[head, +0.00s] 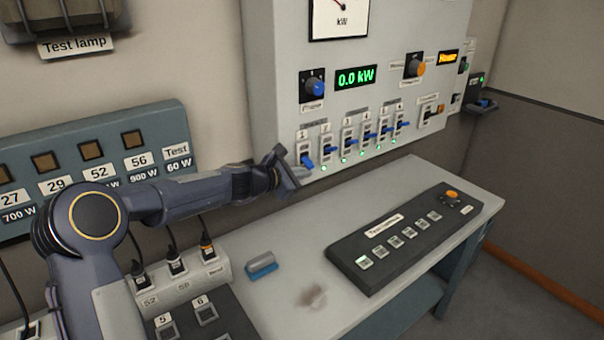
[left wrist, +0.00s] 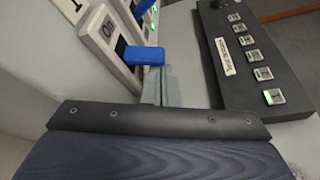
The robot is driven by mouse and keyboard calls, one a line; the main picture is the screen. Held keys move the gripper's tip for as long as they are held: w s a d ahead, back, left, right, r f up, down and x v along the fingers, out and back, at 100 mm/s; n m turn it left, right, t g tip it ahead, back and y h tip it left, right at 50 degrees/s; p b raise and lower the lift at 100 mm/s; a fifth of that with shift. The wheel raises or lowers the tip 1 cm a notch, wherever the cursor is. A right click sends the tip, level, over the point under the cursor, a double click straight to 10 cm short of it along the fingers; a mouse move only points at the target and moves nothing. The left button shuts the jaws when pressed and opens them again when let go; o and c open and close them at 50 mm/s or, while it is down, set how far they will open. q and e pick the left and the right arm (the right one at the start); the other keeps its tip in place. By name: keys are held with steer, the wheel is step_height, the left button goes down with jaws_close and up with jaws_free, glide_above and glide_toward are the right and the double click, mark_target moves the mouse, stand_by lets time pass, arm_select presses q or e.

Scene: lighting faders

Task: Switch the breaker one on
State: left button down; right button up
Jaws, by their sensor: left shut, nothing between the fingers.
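Breaker one is the leftmost switch in the row on the grey wall panel (head: 268,60). Its blue lever (head: 306,160) points down and outward in the head view. In the left wrist view the blue lever (left wrist: 143,56) stands out from the breaker, below a label reading "On" (left wrist: 108,28). My left gripper (head: 288,170) is shut and empty, close to the lower left of this lever. Its fingers (left wrist: 160,86) show just below the lever in the left wrist view; I cannot tell if they touch it. Any lamp under breaker one is not visible. My right gripper is not in view.
Several more breakers with blue levers (head: 328,150) stand close on the right, with green lamps lit below them. A black control box (head: 400,237) and a blue-grey block (head: 262,265) lie on the bench (head: 290,235). The display (head: 356,77) reads 0.0 kW.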

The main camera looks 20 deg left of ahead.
arm_select(q)
steer(key=shift+r, duration=0.2)
steer(key=shift+s+d+r+n+g+h+p, duration=0.15)
steer(key=shift+r+n+p, duration=0.2)
steer(key=shift+p, duration=0.25)
steer(key=shift+s+d+r+n+g+h+p, duration=0.15)
steer(key=shift+r+n+p, duration=0.15)
steer(key=shift+p, duration=0.25)
steer(key=shift+w, duration=0.1)
steer(key=shift+f, duration=0.1)
steer(key=shift+r+p, duration=0.75)
steer(key=shift+r, duration=0.1)
